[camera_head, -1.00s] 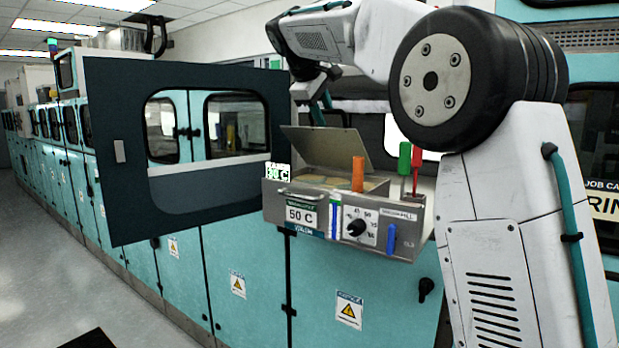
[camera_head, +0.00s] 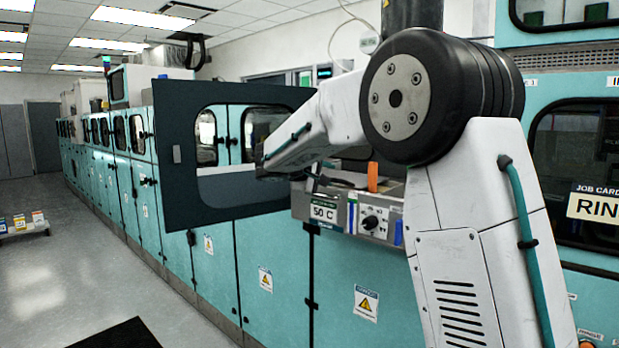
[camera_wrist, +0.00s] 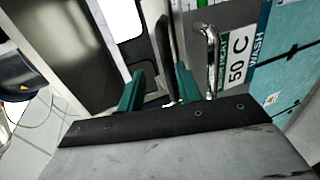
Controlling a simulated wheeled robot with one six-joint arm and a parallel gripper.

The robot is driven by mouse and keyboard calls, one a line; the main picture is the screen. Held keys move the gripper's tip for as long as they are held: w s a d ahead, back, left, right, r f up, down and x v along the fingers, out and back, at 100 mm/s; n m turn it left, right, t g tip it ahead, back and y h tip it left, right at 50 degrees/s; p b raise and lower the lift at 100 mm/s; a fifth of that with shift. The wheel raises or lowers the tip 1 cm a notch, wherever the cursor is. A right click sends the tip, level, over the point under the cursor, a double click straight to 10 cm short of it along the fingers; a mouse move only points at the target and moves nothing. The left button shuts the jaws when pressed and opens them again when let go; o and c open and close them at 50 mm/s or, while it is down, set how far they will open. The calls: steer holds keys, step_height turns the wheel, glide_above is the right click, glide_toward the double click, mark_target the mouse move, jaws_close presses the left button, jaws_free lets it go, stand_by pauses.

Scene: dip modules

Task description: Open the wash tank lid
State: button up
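The wash tank (camera_head: 347,222) is a grey metal box with a "50 C" label, set at a teal machine. In the head view my arm covers much of its top, so the lid's angle cannot be told. In the wrist view the tank's "50 C" and "WASH" labels and a silver bar handle (camera_wrist: 211,60) show at right. My gripper (camera_wrist: 160,88) has two teal fingers, apart, with nothing clearly held between them. The handle is just right of the right finger. A thin dark edge stands beyond the fingers; I cannot tell whether it is the lid.
A dark windowed door (camera_head: 176,190) stands open left of the tank. An orange handle (camera_head: 372,177) and a black knob (camera_head: 370,222) are on the tank. Teal machines line the aisle. The floor (camera_head: 70,270) at left is open, with a dark mat (camera_head: 118,336) in front.

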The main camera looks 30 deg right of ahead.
steer(key=shift+d+f, duration=0.1)
stand_by(0.3)
steer(key=v, duration=0.9)
steer(key=shift+f, duration=0.3)
stand_by(0.7)
steer(key=s+a+f+m+g+y, duration=0.1)
steer(key=s+a+f+y, duration=0.2)
steer(key=s, duration=1.1)
steer(key=s+a+f+m+g+y, duration=0.1)
steer(key=s+f+y, duration=0.5)
steer(key=s, duration=0.8)
steer(key=s+a+f+m+g+y, duration=0.2)
steer(key=s+a+f+y, duration=0.2)
steer(key=s+f, duration=0.5)
steer(key=s+a, duration=0.1)
steer(key=s, duration=0.4)
steer(key=shift+s+a+g+y, duration=0.25)
steer(key=shift+a+g+y, duration=0.15)
steer(key=shift+s+d+r+t, duration=0.1)
steer(key=shift+d+r+t, duration=0.05)
steer(key=shift+r+t, duration=0.15)
steer(key=c, duration=0.4)
steer(key=shift+o, duration=0.2)
